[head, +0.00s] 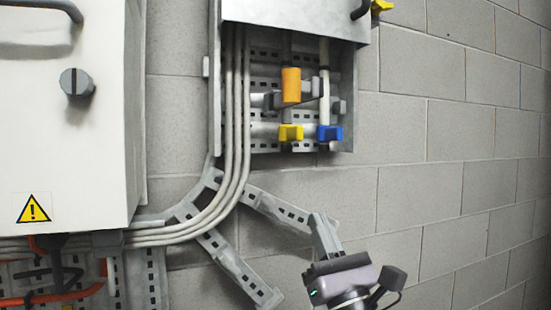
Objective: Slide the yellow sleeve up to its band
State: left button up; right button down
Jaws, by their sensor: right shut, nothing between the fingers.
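A small yellow sleeve (291,133) sits low in the open grey box on the wall, below an orange block (291,85) and left of a blue piece (330,133). I cannot clearly tell its band from the other parts above it. My right gripper (322,234) is at the bottom centre, below the box and well apart from the yellow sleeve. Its fingers are shut and empty, pointing up. My left gripper is not in view.
A white cabinet (60,130) with a knob (76,82) and warning sign stands at the left. Pale cables (232,150) curve down from the box along perforated metal rails (275,208). The block wall (440,170) at right is bare. Another yellow piece (381,5) shows at the top.

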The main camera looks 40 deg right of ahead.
jog(key=r, duration=0.1)
jog(key=p, duration=0.4)
send_near(291, 133)
jog(key=w+d+f, duration=0.1)
jog(key=w, duration=0.2)
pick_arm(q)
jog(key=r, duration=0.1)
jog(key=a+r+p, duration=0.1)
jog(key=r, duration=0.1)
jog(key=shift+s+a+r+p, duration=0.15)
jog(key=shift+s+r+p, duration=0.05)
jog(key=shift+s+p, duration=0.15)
pick_arm(e)
notch_tip(291, 133, up, 3)
jog(key=shift+s+d+r, duration=0.15)
jog(key=shift+r, duration=0.05)
